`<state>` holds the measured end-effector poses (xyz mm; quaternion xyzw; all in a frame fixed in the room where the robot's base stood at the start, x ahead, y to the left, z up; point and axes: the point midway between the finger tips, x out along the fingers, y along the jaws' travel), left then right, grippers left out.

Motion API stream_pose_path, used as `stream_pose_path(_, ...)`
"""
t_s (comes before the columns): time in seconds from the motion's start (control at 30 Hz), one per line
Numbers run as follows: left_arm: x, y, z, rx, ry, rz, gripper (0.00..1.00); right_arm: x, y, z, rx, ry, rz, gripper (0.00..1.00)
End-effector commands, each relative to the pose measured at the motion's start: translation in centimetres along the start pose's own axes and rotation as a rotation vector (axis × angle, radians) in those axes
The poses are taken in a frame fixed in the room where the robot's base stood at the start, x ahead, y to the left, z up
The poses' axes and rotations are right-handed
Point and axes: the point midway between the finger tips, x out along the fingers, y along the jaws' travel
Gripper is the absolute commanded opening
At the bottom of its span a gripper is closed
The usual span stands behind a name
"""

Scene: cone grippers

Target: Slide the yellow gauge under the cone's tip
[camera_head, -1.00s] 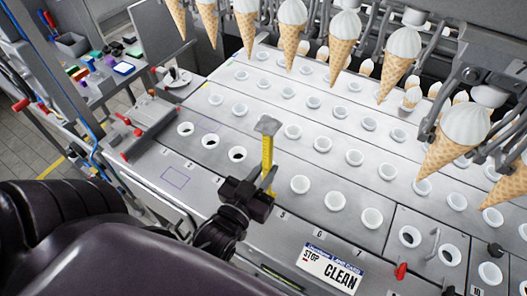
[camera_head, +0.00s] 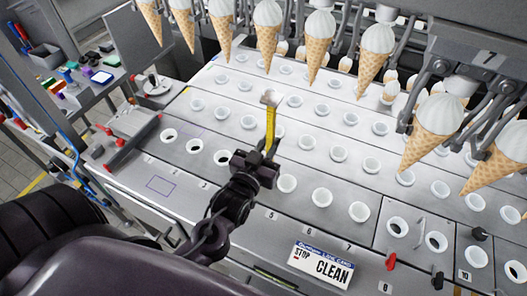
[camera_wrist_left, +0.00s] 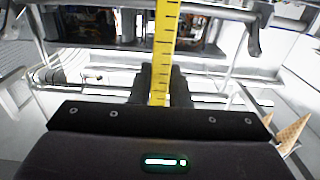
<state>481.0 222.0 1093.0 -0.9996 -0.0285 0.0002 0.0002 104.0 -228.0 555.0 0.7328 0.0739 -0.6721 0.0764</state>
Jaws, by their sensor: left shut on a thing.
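The yellow gauge (camera_head: 270,128) is a slim upright strip with a grey block on its top end. My left gripper (camera_head: 262,158) is shut on its lower part and holds it above the metal deck. The left wrist view shows the gauge (camera_wrist_left: 165,50) with black tick marks, rising from between the dark fingers (camera_wrist_left: 163,85). Ice-cream cones hang tip-down in a row behind the gauge, such as this one (camera_head: 268,38) and a larger one (camera_head: 432,128) at the right. No cone tip touches the gauge's top in the head view. My right gripper is not in view.
The metal deck (camera_head: 165,187) has rows of white cups and a few open holes at the left. A red-handled fixture (camera_head: 125,132) stands at left. A "STOP CLEAN" sign (camera_head: 322,265) is at the front edge. Grey holder arms (camera_head: 490,75) crowd the upper right.

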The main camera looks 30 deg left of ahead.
Motion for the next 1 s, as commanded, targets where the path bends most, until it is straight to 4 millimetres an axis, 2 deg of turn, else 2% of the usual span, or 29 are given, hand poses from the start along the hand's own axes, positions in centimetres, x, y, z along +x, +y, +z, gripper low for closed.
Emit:
stream_pose_path(0.8,8.3,0.0,0.2,-0.001,0.005,0.0,0.0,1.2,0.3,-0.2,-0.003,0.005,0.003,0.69)
stream_pose_path(1.0,9.8,0.0,0.6,-0.001,0.002,0.0,0.0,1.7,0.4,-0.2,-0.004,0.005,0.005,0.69)
